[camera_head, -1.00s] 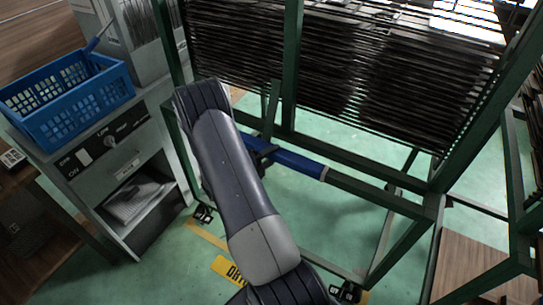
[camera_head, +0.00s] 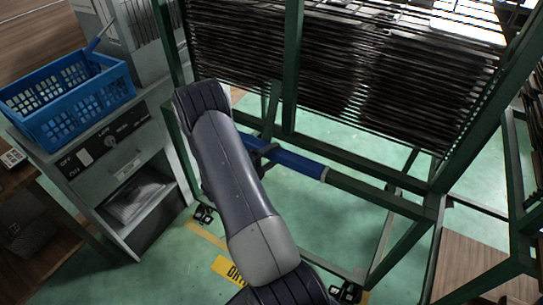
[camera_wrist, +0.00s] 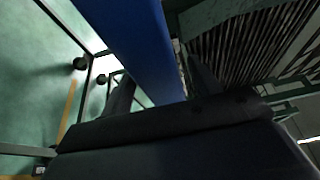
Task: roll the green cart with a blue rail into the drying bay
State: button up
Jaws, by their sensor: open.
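The green cart (camera_head: 370,197) is a tall frame holding a stack of dark tray panels (camera_head: 350,65). Its blue rail (camera_head: 297,165) runs across the near side at mid height. In the head view my arm hides the rail's left part and most of my gripper; dark finger parts (camera_head: 264,150) show at the rail. In the wrist view the blue rail (camera_wrist: 138,45) passes between the two dark, open fingers (camera_wrist: 162,92). I cannot tell whether they touch it. A yellow floor sign (camera_head: 228,269) reading "DR…" lies below, partly hidden by my arm.
A grey control cabinet (camera_head: 120,165) stands close at the left with a blue crate (camera_head: 75,105) on top. Another green frame (camera_head: 515,200) stands at the right edge beside a wooden surface (camera_head: 480,268). Green floor shows beneath the cart, which has castors (camera_head: 204,214).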

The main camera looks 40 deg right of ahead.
jog(key=w+a+b, duration=0.1)
jog(key=a, duration=0.9)
jog(key=shift+a, duration=0.35)
jog(key=shift+w, duration=0.1)
jog(key=d, duration=0.3)
jog(key=s+d, duration=0.1)
jog(key=d, duration=0.3)
jog(key=d+p, duration=0.1)
jog(key=d, duration=0.3)
jog(key=shift+s, duration=0.15)
jog(key=shift+d, duration=0.25)
jog(key=shift+a, duration=0.1)
